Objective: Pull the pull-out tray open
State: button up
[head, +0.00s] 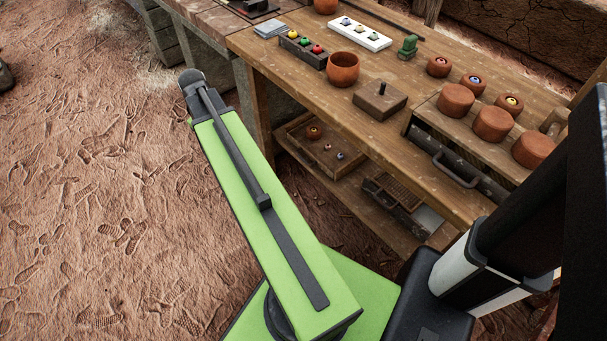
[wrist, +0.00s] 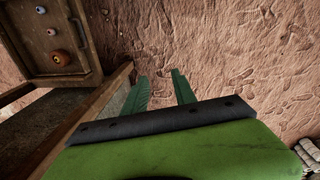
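The pull-out tray (head: 428,146) has a dark front with a grey bar handle (head: 456,180). It sits under a low wooden riser on the workbench, at the right of the head view. Its front looks about level with the riser's edge, so it appears shut. My gripper (wrist: 158,75) shows in the wrist view with its two green fingers apart and nothing between them, over bare ground. The head view shows my green arm left of the bench, well away from the handle, but no fingers.
The workbench (head: 385,125) holds a clay bowl (head: 343,70), a wooden block with a peg (head: 380,98) and several clay pots on the riser. A shallow wooden box (head: 298,140) lies on the lower shelf. Open dirt ground (head: 90,200) is on the left.

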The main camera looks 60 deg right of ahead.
jog(key=s+d+f+b, duration=0.3)
jog(key=d+f+b, duration=0.1)
jog(key=d+f, duration=0.25)
jog(key=s+d+f+b, duration=0.3)
jog(key=d+f, duration=0.2)
jog(key=d, duration=0.3)
jog(key=m+b, duration=0.2)
jog(key=b, duration=0.2)
send_near(303, 159)
jog(key=shift+g+h, duration=0.4)
jog(key=f+b, duration=0.2)
jog(key=b, duration=0.2)
jog(key=f+b, duration=0.3)
jog(key=b, duration=0.1)
jog(key=f+b, duration=0.3)
jog(key=shift+w+d+b, duration=0.2)
jog(key=shift+d+b, duration=0.15)
jog(key=shift+b, duration=0.05)
jog(key=shift+r, duration=0.1)
grip_shut()
jog(key=shift+d, duration=0.15)
